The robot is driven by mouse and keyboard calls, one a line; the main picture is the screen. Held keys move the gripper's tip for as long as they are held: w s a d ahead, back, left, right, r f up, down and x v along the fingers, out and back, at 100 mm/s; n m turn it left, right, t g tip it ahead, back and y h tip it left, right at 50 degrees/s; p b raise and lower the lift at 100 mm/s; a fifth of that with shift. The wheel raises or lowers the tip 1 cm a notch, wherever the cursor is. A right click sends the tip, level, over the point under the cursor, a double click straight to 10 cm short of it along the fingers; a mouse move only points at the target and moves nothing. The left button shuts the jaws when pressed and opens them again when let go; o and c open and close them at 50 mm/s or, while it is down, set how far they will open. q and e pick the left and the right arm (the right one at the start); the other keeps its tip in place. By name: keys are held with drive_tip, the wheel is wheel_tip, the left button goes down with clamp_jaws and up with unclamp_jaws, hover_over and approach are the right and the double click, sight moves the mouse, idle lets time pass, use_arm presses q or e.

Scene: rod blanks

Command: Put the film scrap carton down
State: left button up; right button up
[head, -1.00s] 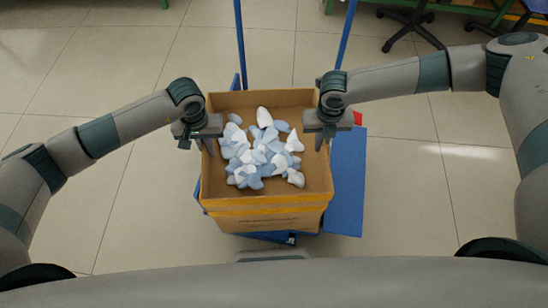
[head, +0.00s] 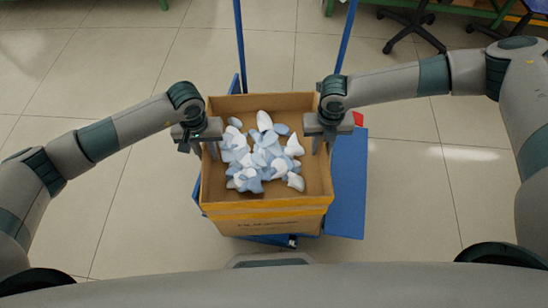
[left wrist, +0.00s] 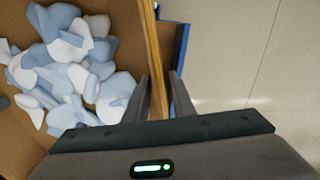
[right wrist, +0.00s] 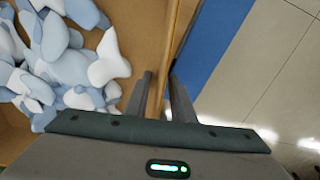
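The film scrap carton (head: 268,213) is an open brown box with a yellow band near its rim, full of white and pale blue scraps (head: 262,155). It stands upright over a blue cart; its underside is hidden. My left gripper (head: 205,150) is at the carton's left wall, its fingers on either side of the wall (left wrist: 156,60), apart from each other. My right gripper (head: 324,147) is at the right wall in the same way, with a gap between its fingers (right wrist: 160,95). Both grippers look open, straddling the walls.
The blue cart (head: 348,190) shows to the right of the carton, with two upright blue posts (head: 346,38) behind. A small red thing (head: 358,119) lies beside the right gripper. A chair base (head: 415,32) is at the back right.

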use_arm(q)
wheel_tip(320, 180, up, 12)
drive_tip(key=shift+f, duration=0.1)
idle(0.5)
use_arm(e)
drive_tip(key=shift+r, duration=0.1)
wheel_tip(320, 180, up, 12)
drive_tip(key=shift+f, duration=0.1)
idle(0.7)
use_arm(q)
drive_tip(key=shift+s, duration=0.1)
use_arm(e)
drive_tip(key=shift+s, duration=0.1)
idle(0.4)
